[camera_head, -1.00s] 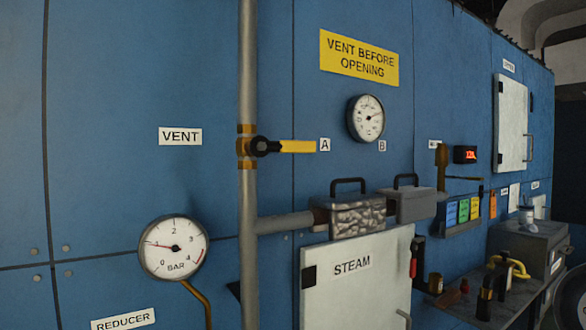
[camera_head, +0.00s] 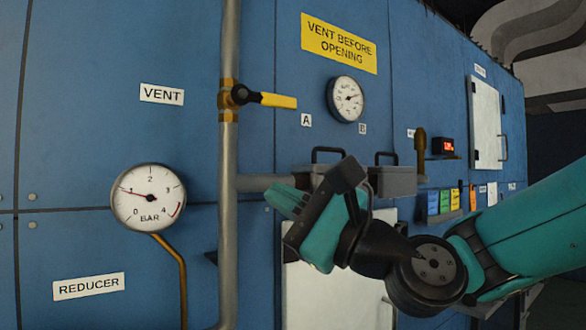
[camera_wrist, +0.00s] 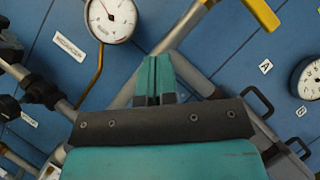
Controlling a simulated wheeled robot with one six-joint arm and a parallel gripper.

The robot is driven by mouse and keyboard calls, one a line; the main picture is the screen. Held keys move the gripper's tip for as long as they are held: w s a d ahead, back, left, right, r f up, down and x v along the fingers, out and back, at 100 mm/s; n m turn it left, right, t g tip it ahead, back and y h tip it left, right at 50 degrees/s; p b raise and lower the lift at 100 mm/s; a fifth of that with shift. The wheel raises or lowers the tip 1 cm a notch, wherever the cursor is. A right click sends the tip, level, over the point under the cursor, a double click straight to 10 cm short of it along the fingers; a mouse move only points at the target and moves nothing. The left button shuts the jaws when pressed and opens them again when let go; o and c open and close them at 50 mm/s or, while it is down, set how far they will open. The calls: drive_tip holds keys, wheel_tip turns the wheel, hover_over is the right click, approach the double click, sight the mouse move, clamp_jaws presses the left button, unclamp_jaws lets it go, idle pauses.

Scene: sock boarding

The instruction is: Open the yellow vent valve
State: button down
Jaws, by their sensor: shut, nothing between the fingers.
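The yellow vent valve handle (camera_head: 279,100) sits on the vertical grey pipe (camera_head: 228,165) in the head view. It points right from its dark hub, almost level and across the pipe. Its end also shows at the top of the wrist view (camera_wrist: 262,14). The VENT label (camera_head: 162,94) is left of it. My teal gripper (camera_head: 278,198) is below the handle, apart from it, in front of the side pipe. Its fingers are together and empty; they also show in the wrist view (camera_wrist: 155,72). My gripper and arm hide much of the white door below.
A pressure gauge (camera_head: 149,197) is at the left, with its needle near 1. A second gauge (camera_head: 345,98) is right of the handle, below the yellow sign (camera_head: 339,42). Grey boxes with handles (camera_head: 389,181) stand behind my gripper. The panel around the valve handle is clear.

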sight(267, 99)
drive_tip(key=w+d+m+t+h+b, duration=0.2)
drive_tip(key=w+d+m+t+h, duration=0.2)
drive_tip(key=m+t, duration=0.7)
drive_tip(key=w+d+r+m, duration=0.1)
drive_tip(key=m, duration=0.4)
drive_tip(key=shift+d+m+h, duration=0.15)
drive_tip(key=shift+m+h, duration=0.15)
drive_tip(key=shift+h, duration=0.1)
drive_tip(key=s+d+r+p+x, duration=0.1)
drive_tip(key=r+p+x, duration=0.1)
drive_tip(key=p+x, duration=1)
drive_tip(key=shift+r+p, duration=0.25)
drive_tip(key=shift+p, duration=0.8)
drive_tip(key=shift+s+a, duration=0.1)
drive_tip(key=shift+a, duration=0.1)
